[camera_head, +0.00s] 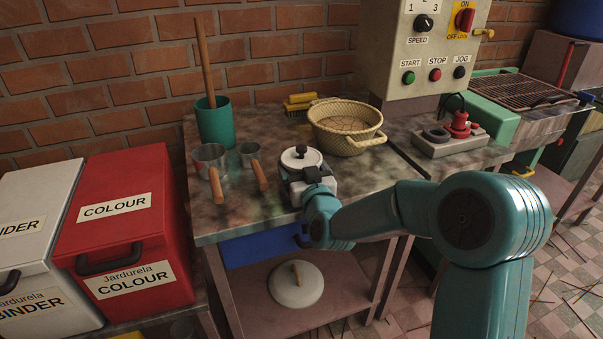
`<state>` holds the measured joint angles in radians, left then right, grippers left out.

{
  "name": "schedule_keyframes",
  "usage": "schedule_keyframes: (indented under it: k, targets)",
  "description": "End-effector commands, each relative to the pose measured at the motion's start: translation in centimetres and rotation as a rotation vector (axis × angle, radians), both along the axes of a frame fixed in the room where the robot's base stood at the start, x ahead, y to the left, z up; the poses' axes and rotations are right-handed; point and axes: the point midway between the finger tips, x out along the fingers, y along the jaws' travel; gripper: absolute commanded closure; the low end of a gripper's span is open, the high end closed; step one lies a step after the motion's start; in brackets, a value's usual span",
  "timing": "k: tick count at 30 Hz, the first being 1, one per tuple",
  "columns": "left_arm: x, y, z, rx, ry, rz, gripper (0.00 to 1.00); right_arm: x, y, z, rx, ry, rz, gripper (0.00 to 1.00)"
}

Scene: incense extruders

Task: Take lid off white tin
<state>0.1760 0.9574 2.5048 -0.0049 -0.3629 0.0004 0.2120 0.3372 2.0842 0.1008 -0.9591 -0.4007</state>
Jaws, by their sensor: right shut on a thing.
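The white tin (293,168) stands near the front of the mottled worktable. My right gripper (306,175) has come in from the front right and is shut on the tin. The gripper's body covers the tin's lower front, so the exact finger contact is hidden. My left gripper is not in view.
Left of the tin are two metal scoops (211,160) with wooden handles and a green cup (215,122) holding a stick. A wicker basket (345,137) stands behind right. A control box (420,50) and red-topped device (459,128) are farther right.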

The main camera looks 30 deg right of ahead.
Motion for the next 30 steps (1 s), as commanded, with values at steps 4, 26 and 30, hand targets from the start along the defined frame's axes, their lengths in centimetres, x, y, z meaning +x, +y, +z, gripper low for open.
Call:
schedule_keyframes:
  k: [4, 26, 30]
  targets:
    - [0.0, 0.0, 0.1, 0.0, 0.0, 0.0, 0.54, 0.0, 0.0, 0.4, -0.001, -0.003, -0.001, 0.5]
    - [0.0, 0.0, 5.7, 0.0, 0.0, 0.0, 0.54, 0.0, 0.0, 18.6, 0.0, -0.004, 0.0, 0.5]
    - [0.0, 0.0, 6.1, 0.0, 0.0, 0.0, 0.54, 0.0, 0.0, 19.8, -0.002, -0.002, 0.0, 0.5]
